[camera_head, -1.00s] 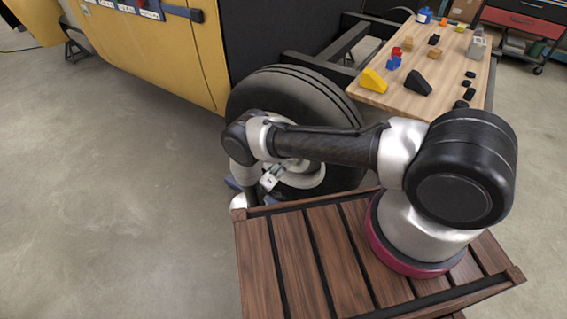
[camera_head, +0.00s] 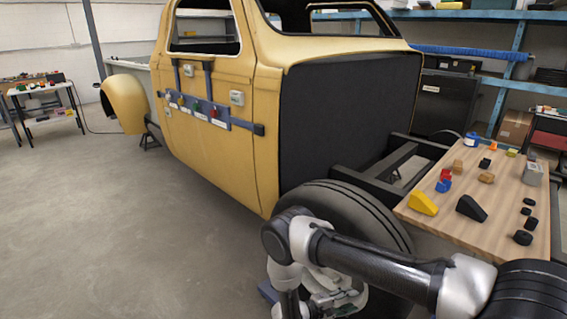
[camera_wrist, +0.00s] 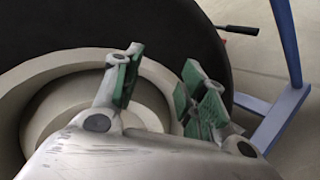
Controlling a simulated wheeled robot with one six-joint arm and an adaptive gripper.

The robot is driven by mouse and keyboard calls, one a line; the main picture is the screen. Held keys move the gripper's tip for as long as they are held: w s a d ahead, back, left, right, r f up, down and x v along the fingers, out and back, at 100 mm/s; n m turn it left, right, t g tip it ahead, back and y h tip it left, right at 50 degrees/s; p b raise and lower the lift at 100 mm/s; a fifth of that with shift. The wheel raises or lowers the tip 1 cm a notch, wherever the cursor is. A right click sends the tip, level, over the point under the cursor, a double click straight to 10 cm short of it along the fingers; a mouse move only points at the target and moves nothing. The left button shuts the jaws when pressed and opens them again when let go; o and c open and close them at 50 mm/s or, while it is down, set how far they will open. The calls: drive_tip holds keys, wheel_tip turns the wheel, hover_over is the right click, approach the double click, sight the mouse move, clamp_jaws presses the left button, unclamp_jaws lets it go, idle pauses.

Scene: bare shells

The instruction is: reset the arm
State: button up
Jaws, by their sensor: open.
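My arm reaches in from the lower right in the head view, bent at the elbow with its wrist pointing down in front of a black tyre (camera_head: 352,208). In the wrist view my gripper (camera_wrist: 160,92) is open, with green pads on its two fingers and nothing between them. The tyre (camera_wrist: 150,22) and its pale wheel rim (camera_wrist: 60,75) lie behind the fingers. In the head view the gripper itself is mostly hidden by the arm.
A yellow truck shell (camera_head: 215,120) stands behind the wheel. A wooden table (camera_head: 480,225) at the right holds a yellow wedge (camera_head: 422,203), a black wedge (camera_head: 471,208) and several small parts. A blue stand (camera_wrist: 283,110) is beside the tyre.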

drive_tip(key=s+d+r+m+g+y, duration=0.1)
drive_tip(key=s+r+g+y, duration=0.15)
drive_tip(key=r, duration=0.85)
drive_tip(key=s+d+r+m+g+y, duration=0.1)
drive_tip(key=d+r+g+y, duration=0.2)
drive_tip(key=r, duration=0.9)
drive_tip(key=s+r+m+g+y, duration=0.1)
drive_tip(key=s+r+g+y, duration=0.3)
drive_tip(key=r, duration=0.7)
drive_tip(key=s+d+r+m+t+y, duration=0.3)
drive_tip(key=s+r, duration=0.4)
drive_tip(key=r, duration=0.6)
drive_tip(key=s+d+r+m+t+y, duration=0.3)
drive_tip(key=s+d+r+t, duration=0.2)
drive_tip(key=r, duration=0.8)
drive_tip(key=s+d, duration=0.1)
drive_tip(key=s, duration=0.2)
drive_tip(key=shift+d+r, duration=0.2)
drive_tip(key=shift+r, duration=0.15)
